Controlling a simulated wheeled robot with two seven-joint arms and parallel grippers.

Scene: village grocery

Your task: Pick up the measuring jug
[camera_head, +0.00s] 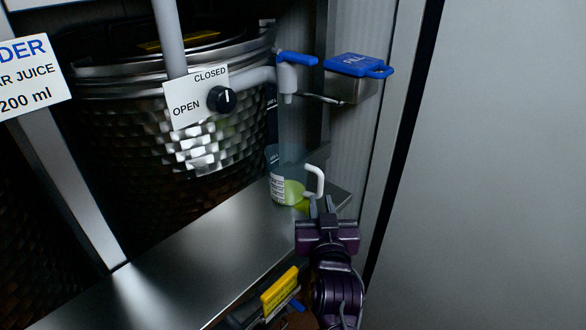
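The measuring jug (290,190) stands on the metal shelf at the centre of the head view, below a tap. It is see-through, with scale markings, green content or colouring low down, and a white handle (319,181) on its right side. My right gripper (322,203) is just in front of the jug, close to the lower end of the handle. Its two fingers look apart, with nothing clearly held between them. Whether a finger touches the handle cannot be told. The fingers partly cover the jug's lower right side. My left gripper is not in view.
A large hammered metal vat (140,150) stands behind the metal shelf (190,265). An OPEN/CLOSED dial (222,100), a blue-levered tap (290,75) and a blue PULL tab (358,65) are above. A yellow-labelled object (280,290) lies below the shelf edge. A plain panel fills the right.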

